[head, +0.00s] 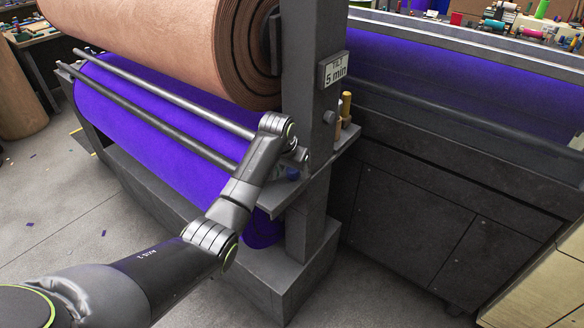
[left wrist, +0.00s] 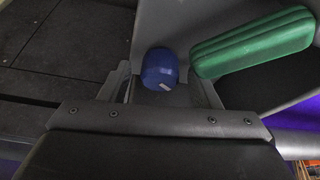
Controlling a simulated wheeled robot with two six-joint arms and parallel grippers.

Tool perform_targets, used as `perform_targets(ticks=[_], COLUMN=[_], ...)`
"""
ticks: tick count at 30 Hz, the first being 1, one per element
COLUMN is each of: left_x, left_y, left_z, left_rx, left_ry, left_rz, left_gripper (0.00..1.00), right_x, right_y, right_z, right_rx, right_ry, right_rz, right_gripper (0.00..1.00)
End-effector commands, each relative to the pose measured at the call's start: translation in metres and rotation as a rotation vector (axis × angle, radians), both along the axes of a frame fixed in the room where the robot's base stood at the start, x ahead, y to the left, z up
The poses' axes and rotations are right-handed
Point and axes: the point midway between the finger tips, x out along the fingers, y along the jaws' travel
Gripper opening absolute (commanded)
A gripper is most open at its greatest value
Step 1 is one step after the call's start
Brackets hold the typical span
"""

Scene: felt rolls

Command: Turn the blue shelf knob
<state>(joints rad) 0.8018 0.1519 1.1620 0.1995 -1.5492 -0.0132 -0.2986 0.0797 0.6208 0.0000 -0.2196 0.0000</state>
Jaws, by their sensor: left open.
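The blue knob (head: 292,174) shows at the small grey shelf (head: 322,170) on the post, just below the end of my left arm. In the left wrist view the blue knob (left wrist: 160,69) is a rounded blue cylinder with a small pale mark. My left gripper (left wrist: 163,80) is open, with one finger on each side of the knob in that picture. I cannot tell whether the fingers touch it. In the head view my left gripper (head: 300,156) is small and partly hidden by its wrist. My right gripper is not in view.
A green ribbed handle (left wrist: 252,45) lies close beside the knob. Brass and wooden pegs (head: 346,106) stand on the shelf. Brown (head: 150,35) and purple (head: 150,130) felt rolls lie behind my arm.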

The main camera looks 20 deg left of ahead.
Motion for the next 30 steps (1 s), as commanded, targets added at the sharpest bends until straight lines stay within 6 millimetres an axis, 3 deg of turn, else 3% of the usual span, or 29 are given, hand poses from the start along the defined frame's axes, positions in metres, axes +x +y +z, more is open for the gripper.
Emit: perform_targets(ticks=[5, 15, 30], left_x=[0.000, 0.000, 0.000], left_y=[0.000, 0.000, 0.002], left_z=[0.000, 0.000, 0.004], left_rx=[0.000, 0.000, 0.000], left_ry=[0.000, 0.000, 0.001], left_rz=[0.000, 0.000, -0.138], left_gripper=[0.57, 0.12, 0.12], right_x=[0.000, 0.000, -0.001], right_y=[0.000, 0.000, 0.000], right_z=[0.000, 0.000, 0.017], right_rx=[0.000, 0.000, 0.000], right_ry=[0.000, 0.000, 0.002], right_rz=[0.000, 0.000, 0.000], right_gripper=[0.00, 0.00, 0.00])
